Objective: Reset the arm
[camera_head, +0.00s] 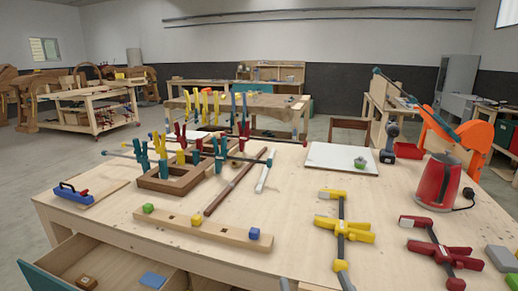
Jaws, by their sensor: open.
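My gripper and arm do not show in the head view, so I cannot see their pose or what is near them. The task's only object is my arm. A large wooden workbench (300,240) fills the foreground.
Clamps stand in a brown wooden frame (160,184) on the left. A wooden bar (190,226) bears small green and blue blocks. Yellow clamps (342,230), red clamps (440,250), a red kettle (436,182) and a white board (330,156) lie rightward. An open drawer (60,274) juts out front left.

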